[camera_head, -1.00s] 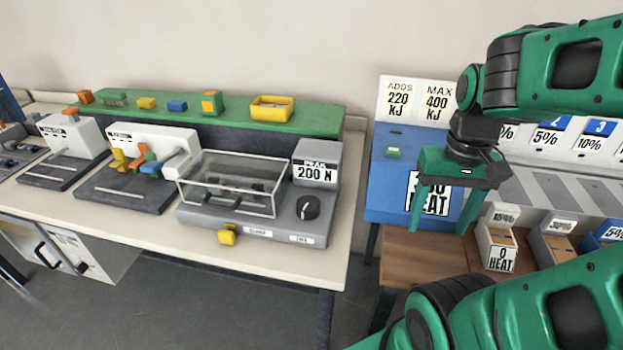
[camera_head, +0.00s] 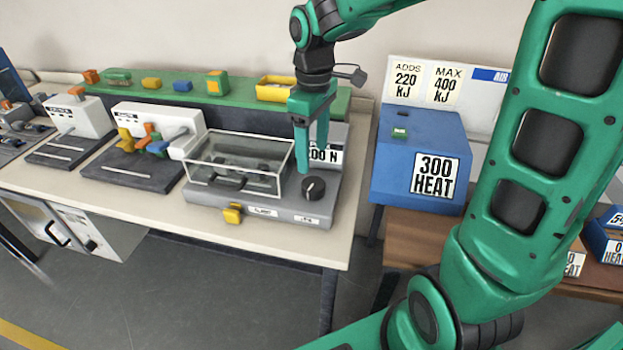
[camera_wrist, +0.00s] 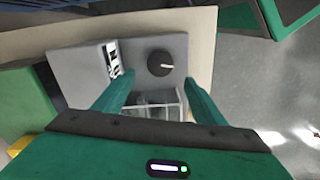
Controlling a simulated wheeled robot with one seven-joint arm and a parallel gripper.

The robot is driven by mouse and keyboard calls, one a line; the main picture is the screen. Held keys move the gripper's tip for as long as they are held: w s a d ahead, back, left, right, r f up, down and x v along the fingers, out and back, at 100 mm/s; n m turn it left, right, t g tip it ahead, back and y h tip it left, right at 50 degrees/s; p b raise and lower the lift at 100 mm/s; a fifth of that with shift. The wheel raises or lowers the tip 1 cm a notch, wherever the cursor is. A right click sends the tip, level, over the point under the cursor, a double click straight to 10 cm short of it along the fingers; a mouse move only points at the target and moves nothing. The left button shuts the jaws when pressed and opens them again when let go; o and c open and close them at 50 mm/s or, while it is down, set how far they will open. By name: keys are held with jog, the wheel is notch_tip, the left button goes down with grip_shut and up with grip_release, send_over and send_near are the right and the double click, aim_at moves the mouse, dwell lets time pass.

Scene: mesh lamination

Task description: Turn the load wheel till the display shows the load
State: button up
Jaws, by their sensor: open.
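The load wheel (camera_head: 314,188) is a round black knob with a pale mark on the grey test machine (camera_head: 266,214). In the wrist view the knob (camera_wrist: 160,63) sits beyond and between my fingertips, its pale mark pointing to the right. The display (camera_head: 326,154) is partly hidden behind my gripper; "00 N" can be read on it. It shows edge-on in the wrist view (camera_wrist: 113,58). My gripper (camera_head: 311,165) points down, open and empty, above and just behind the knob. I cannot see it touching the knob.
A clear guard box (camera_head: 238,163) stands left of the knob. A yellow tab (camera_head: 233,214) sticks out at the machine's front. A green shelf (camera_head: 225,101) with small blocks and a yellow bin (camera_head: 275,88) lies behind. A blue heater box (camera_head: 420,150) stands to the right.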

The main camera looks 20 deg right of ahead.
aim_at(313, 183)
notch_tip(313, 183, down, 9)
jog(key=shift+f, duration=0.15)
dwell(0.4)
jog(key=c, duration=1.1)
jog(key=shift+o, duration=0.2)
